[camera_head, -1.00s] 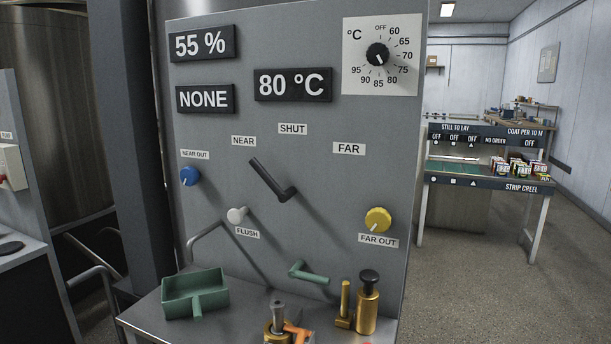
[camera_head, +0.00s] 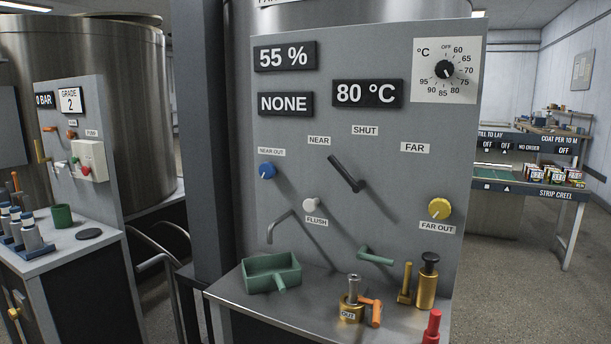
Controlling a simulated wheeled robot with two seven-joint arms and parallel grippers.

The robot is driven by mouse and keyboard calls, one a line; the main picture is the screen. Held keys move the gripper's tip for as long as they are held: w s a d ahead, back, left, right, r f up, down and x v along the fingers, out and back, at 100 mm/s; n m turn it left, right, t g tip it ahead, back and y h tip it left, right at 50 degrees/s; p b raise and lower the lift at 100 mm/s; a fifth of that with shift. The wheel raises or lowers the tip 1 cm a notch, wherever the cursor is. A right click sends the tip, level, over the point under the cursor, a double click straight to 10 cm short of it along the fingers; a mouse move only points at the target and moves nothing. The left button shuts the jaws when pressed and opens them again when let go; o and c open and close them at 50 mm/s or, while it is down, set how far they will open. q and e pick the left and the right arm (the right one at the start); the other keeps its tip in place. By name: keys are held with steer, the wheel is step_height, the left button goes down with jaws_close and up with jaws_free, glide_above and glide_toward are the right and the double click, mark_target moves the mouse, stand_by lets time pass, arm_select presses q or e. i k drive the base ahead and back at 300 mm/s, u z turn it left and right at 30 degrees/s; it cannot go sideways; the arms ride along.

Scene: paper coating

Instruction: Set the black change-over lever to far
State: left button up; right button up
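The black change-over lever (camera_head: 346,173) is on the grey panel (camera_head: 290,135) in the head view. It slants from its upper left end, just below and right of the NEAR label (camera_head: 319,140), down to its lower right end. The SHUT label (camera_head: 365,130) is above it. The FAR label (camera_head: 415,147) is to its upper right. The display (camera_head: 285,103) reads NONE. Neither of my grippers is in view.
A blue knob (camera_head: 267,170), a white knob (camera_head: 310,205) and a yellow knob (camera_head: 440,208) flank the lever.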

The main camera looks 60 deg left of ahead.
mark_target(356, 187)
steer(key=k, duration=0.3)
steer(key=u, duration=1.05)
